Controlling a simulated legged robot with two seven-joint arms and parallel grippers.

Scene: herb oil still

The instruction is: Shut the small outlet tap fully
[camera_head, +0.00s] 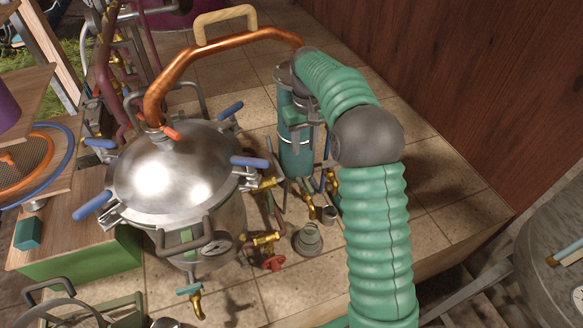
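A brass tap (196,304) with a teal lever (189,289) sits low at the front of the steel still pot (165,178). Another brass valve (265,239) with a red handle (273,262) stands on the pipework to its right. More small brass fittings (333,181) show beside the teal condenser (296,152). I cannot tell which is the small outlet tap, or how far any is turned. My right arm comes up from the bottom and bends over toward the condenser. My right gripper (309,114) is dark, close by the condenser and mostly hidden; its fingers are unclear. My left gripper is out of view.
A copper pipe (210,55) with a wooden handle arches from the pot lid to the condenser. Blue-handled clamps (93,205) stick out around the lid. A small grey stepped piece (308,239) stands on the tiles. Tiled floor is open at right, before the wooden wall (480,80).

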